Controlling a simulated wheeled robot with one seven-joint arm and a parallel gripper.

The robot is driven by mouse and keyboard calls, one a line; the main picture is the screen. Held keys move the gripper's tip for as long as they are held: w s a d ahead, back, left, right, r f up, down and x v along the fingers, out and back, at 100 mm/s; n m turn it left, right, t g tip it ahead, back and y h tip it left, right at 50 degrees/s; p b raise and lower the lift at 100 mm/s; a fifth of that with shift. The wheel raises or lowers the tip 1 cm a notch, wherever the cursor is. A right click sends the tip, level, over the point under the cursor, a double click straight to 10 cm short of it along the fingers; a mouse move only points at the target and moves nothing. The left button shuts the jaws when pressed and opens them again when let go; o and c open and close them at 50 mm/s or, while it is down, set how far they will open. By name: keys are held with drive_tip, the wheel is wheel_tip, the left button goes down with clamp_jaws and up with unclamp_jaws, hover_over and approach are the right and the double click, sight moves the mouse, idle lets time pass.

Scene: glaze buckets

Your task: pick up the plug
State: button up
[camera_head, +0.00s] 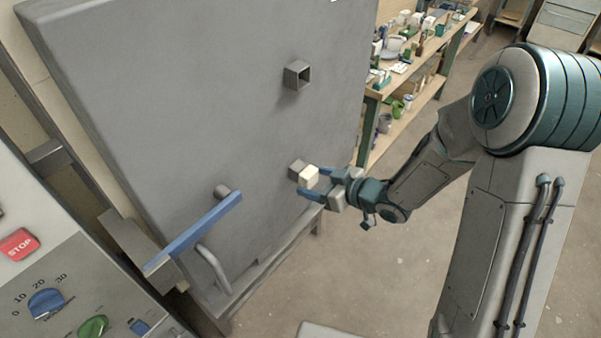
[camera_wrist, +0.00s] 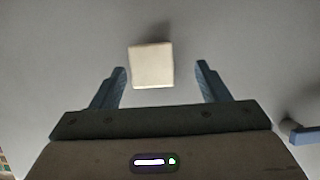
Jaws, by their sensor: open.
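The plug (camera_head: 309,176) is a small cream-white block set at the end of a square grey tube on the grey kiln-like door. In the wrist view the plug (camera_wrist: 152,65) shows as a pale square between and slightly beyond the two blue fingers. My gripper (camera_head: 316,183) is at the plug from the right, with its fingers spread on either side. In the wrist view my gripper (camera_wrist: 163,80) is open, with a gap to the plug on both sides. The gap is wider on the right. The rear of the plug is hidden.
The large grey door panel (camera_head: 190,90) stands close in front of my gripper. A second, open square tube (camera_head: 298,75) sticks out higher up. A blue lever bar (camera_head: 195,232) juts out at lower left. A control panel (camera_head: 50,270) stands at left, and a cluttered shelf (camera_head: 410,80) stands behind.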

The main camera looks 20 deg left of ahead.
sight(304, 175)
drive_tip(key=shift+w+r+p+x, duration=0.1)
drive_tip(key=shift+w+p+x, duration=0.1)
drive_tip(key=shift+x, duration=1.1)
drive_tip(key=shift+w+r+p+x, duration=0.15)
drive_tip(key=shift+w+p+x, duration=0.05)
drive_tip(key=shift+x, duration=1.15)
drive_tip(key=shift+d, duration=0.1)
drive_tip(key=c, duration=1.1)
